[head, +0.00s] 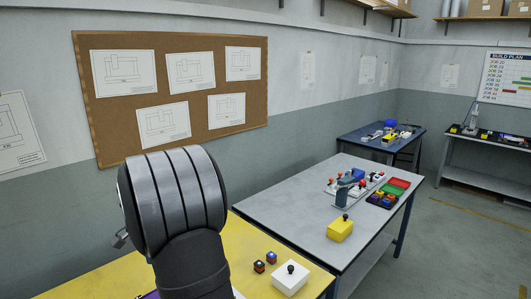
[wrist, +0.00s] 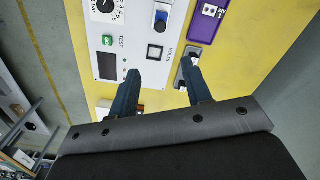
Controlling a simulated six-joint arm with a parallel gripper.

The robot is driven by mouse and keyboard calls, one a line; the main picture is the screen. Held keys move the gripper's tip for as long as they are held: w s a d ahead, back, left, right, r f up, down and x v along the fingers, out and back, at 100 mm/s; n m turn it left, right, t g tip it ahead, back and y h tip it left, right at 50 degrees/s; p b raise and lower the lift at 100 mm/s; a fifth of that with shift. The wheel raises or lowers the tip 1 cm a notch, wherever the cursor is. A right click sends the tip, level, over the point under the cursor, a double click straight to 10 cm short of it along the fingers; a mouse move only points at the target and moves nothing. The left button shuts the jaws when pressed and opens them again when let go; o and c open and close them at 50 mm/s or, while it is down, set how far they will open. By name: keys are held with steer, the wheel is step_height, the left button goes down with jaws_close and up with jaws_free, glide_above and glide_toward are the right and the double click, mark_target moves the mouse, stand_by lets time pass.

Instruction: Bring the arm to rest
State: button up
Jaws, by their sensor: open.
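My gripper (wrist: 163,88) shows in the wrist view with its two dark blue fingers apart and nothing between them.
In the head view the yellow bench (head: 248,242) holds a white box with a black knob (head: 290,279) and two small dark blocks (head: 264,262). A grey table (head: 285,217) to the right carries a yellow box (head: 340,229) and coloured trays (head: 396,188). Floor at right is clear.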

steer(key=f, duration=1.7)
steer(key=shift+s+a, duration=0.2)
steer(key=shift+s+a+r, duration=0.8)
steer(key=shift+s+a, duration=0.05)
steer(key=shift+a, duration=0.1)
step_height(320, 180, up, 17)
steer(key=m, duration=0.5)
steer(key=shift+s+f, duration=0.15)
steer(key=shift+o, duration=0.2)
steer(key=shift+a, duration=0.1)
